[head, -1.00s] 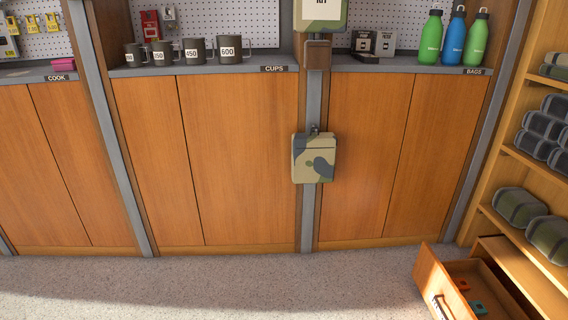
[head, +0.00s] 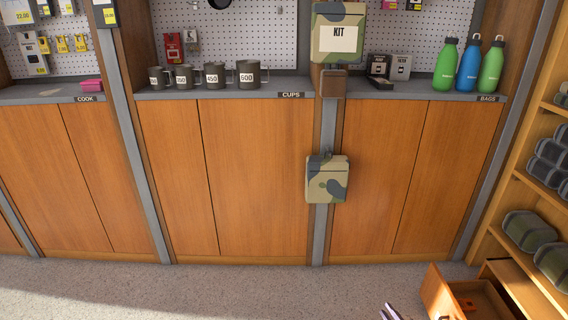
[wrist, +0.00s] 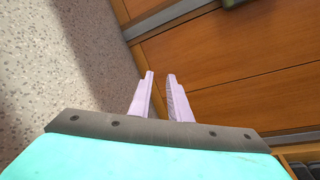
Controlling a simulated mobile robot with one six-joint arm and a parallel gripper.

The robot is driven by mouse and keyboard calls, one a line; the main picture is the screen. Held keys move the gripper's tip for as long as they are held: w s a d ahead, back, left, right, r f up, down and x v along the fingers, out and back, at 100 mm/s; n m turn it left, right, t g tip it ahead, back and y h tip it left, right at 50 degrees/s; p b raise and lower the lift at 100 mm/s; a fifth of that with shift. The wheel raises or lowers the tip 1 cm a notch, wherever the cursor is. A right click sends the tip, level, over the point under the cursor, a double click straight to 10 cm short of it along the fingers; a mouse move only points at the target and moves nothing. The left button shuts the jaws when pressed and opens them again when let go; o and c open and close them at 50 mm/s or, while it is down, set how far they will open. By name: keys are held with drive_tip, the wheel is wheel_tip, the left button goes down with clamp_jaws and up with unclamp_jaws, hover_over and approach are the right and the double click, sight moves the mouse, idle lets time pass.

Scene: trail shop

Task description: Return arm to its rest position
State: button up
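My gripper (wrist: 160,98) shows in the wrist view with two pale lilac fingers a little apart and nothing between them. Beyond the fingers are the speckled floor and wooden cabinet fronts. In the head view only the tips of my gripper (head: 389,312) show at the bottom edge, left of the open drawer. The rest of my arm is hidden below that view.
An open wooden drawer (head: 440,292) juts out at the lower right, beside a shelf of dark rolled items (head: 529,230). Cups (head: 249,75) and bottles (head: 468,65) stand on the counter. A camouflage pouch (head: 327,180) hangs on the post. The floor (head: 200,290) at left is clear.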

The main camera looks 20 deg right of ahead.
drive_tip(key=w+a+r+n+y+p, duration=0.45)
drive_tip(key=w+a, duration=0.35)
drive_tip(key=a, duration=0.3)
drive_tip(key=w+a+r+n+g+y+p, duration=0.15)
drive_tip(key=a+n+g+y+p, duration=0.35)
drive_tip(key=a, duration=0.9)
drive_tip(key=w+a+r+n+g+y+p, duration=0.15)
drive_tip(key=a+n+y+p, duration=0.35)
drive_tip(key=a, duration=1)
drive_tip(key=s+a+r+n+g+h+p, duration=0.3)
drive_tip(key=s+a+n+g+p, duration=0.4)
drive_tip(key=s+a+g+p, duration=0.45)
drive_tip(key=s+d+f+n+g+h, duration=0.1)
drive_tip(key=s+d+n+g+h, duration=0.1)
drive_tip(key=s+d+n+h, duration=0.3)
drive_tip(key=s+d+h, duration=0.3)
drive_tip(key=s+d, duration=0.1)
drive_tip(key=s, duration=0.1)
drive_tip(key=shift+d, duration=0.35)
drive_tip(key=shift+n, duration=0.25)
